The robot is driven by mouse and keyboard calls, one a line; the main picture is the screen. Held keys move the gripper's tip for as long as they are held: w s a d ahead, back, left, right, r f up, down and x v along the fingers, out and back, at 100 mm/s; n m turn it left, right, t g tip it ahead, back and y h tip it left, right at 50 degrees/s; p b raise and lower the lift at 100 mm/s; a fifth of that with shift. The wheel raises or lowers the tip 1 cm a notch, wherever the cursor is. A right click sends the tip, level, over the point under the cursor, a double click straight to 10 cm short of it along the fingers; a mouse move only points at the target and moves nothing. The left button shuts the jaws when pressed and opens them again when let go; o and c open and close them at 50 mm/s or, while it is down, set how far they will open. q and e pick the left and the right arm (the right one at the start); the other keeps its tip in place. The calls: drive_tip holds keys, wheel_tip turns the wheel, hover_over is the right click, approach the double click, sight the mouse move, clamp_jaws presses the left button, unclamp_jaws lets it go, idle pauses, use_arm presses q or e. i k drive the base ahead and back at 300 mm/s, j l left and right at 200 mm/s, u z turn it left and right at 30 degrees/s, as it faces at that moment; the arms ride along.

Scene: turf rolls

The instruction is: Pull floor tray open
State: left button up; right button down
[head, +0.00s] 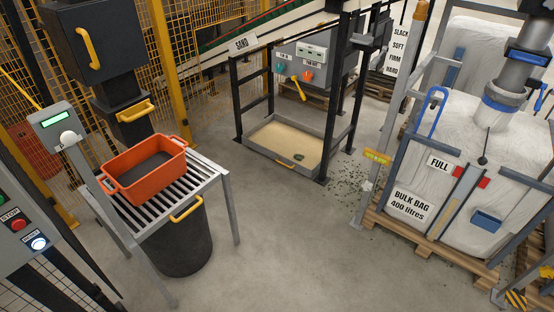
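The floor tray (258,155) is a shallow grey tray with sand in it. It sits on the floor inside a black frame under the grey sand machine. The tray appears to sit within the frame's legs. Neither of my grippers shows in the head view.
An orange crate (118,184) stands on a slatted table (212,169) at the left, with a black bin (180,248) below. A bulk bag (500,170) stands on a pallet (420,240) at the right. Dark debris (345,185) lies right of the tray. The central floor is clear.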

sight(278, 137)
drive_tip(key=i+l+u, duration=0.35)
drive_tip(key=i+l, duration=0.9)
